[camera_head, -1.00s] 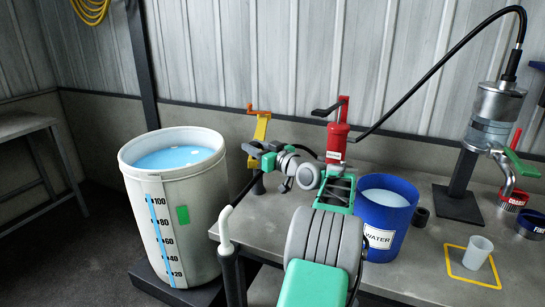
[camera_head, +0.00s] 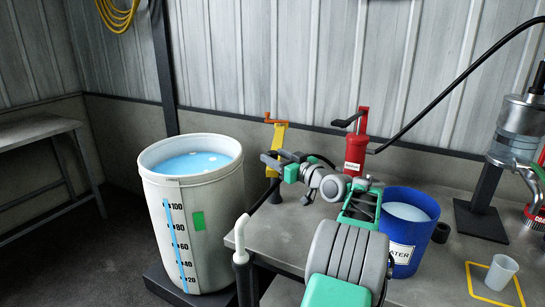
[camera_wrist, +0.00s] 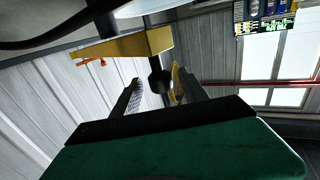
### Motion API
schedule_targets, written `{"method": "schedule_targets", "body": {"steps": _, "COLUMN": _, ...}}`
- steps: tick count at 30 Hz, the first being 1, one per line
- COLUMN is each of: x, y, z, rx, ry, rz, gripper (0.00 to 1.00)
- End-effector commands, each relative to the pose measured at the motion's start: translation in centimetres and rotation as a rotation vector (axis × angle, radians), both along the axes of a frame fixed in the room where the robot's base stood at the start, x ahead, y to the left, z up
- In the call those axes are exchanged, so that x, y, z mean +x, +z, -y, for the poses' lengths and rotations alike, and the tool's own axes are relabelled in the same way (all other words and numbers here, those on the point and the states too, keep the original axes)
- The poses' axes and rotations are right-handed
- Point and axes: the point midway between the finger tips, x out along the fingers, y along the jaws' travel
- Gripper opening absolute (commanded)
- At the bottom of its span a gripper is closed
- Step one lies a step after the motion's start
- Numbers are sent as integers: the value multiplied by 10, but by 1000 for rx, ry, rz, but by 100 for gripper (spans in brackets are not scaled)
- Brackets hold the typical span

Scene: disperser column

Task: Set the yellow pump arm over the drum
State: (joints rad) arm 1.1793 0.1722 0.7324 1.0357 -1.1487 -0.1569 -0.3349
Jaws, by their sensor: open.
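The yellow pump arm (camera_head: 279,137) with an orange crank stands at the table's back left edge, right of the drum. In the wrist view its yellow body (camera_wrist: 128,47) crosses above my fingers, with a dark rod and round black knob between or just beyond the fingertips. The drum (camera_head: 190,225) is a white, scaled barrel holding blue liquid. My gripper (camera_head: 271,162) is open beside the pump arm; in the wrist view its two fingers (camera_wrist: 157,84) are apart. Contact cannot be told. My gripper hides the pump's lower part.
A red pump (camera_head: 356,150) and a blue water bucket (camera_head: 408,252) stand on the grey table (camera_head: 285,238). A white upright pipe (camera_head: 242,240) is at the table's left corner. A clear cup (camera_head: 501,273) sits in a yellow outline at right. The floor left of the drum is clear.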

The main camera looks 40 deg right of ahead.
Motion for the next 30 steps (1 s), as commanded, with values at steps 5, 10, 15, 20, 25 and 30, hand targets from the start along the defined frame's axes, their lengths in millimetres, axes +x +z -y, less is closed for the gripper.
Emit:
{"method": "schedule_targets", "body": {"steps": 5, "x": -39, "y": -1, "z": -1, "rx": -1, "ry": -4, "rz": 0, "gripper": 52}}
{"method": "schedule_targets", "body": {"steps": 10, "x": -61, "y": 0, "z": -3, "rx": -2, "ry": -1, "rz": 1, "gripper": 52}}
{"method": "schedule_targets", "body": {"steps": 15, "x": -63, "y": 0, "z": -5, "rx": -2, "ry": 1, "rz": 1, "gripper": 52}}
{"method": "schedule_targets", "body": {"steps": 20, "x": -63, "y": 2, "z": -4, "rx": -1, "ry": 1, "rz": 1, "gripper": 52}}
{"method": "schedule_targets", "body": {"steps": 25, "x": -53, "y": 23, "z": 0, "rx": 8, "ry": 5, "rz": 3, "gripper": 52}}
{"method": "schedule_targets", "body": {"steps": 30, "x": -39, "y": 27, "z": 0, "rx": 9, "ry": 3, "rz": 3, "gripper": 52}}
